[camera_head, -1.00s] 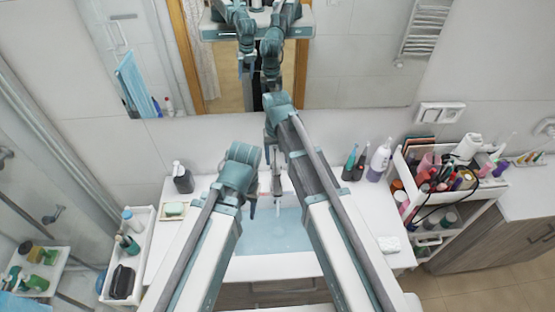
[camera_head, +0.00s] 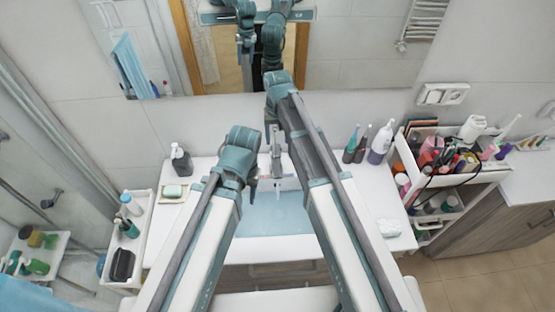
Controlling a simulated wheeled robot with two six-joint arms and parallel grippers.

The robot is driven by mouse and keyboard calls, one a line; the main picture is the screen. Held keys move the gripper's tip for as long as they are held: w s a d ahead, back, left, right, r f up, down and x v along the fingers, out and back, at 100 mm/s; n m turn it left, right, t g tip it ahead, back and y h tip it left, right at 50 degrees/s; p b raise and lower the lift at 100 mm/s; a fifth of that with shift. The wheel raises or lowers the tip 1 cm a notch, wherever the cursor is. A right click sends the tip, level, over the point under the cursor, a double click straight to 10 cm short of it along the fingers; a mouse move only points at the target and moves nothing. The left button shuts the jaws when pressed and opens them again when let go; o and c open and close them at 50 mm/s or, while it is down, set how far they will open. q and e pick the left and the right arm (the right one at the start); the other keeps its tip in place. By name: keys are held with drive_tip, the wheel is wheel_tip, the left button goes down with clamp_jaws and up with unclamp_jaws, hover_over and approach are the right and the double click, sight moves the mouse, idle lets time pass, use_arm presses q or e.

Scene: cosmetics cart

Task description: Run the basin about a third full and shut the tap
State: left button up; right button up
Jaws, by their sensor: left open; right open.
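The white basin (camera_head: 296,256) is set in the counter and holds pale blue water (camera_head: 275,218). My arms cover both its sides, so I cannot judge the depth exactly. The grey tap (camera_head: 277,165) stands at the back of the basin with its spout over the water. A stream under the spout is too small to make out clearly. My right gripper (camera_head: 271,128) is open above and behind the tap, close to its top; I cannot tell if it touches the lever. My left gripper (camera_head: 252,194) is open over the basin's left part, left of the spout, and empty.
A dark soap bottle (camera_head: 181,161) and a soap dish (camera_head: 173,192) stand left of the basin. Several bottles (camera_head: 380,143) stand at the back right. A crowded cosmetics cart (camera_head: 450,180) is on the right, a white caddy (camera_head: 126,240) on the left. A mirror fills the wall behind.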

sight(278, 154)
wheel_tip(278, 154, down, 9)
drive_tip(key=b, duration=0.8)
drive_tip(key=shift+f, duration=0.2)
clamp_jaws()
idle(0.9)
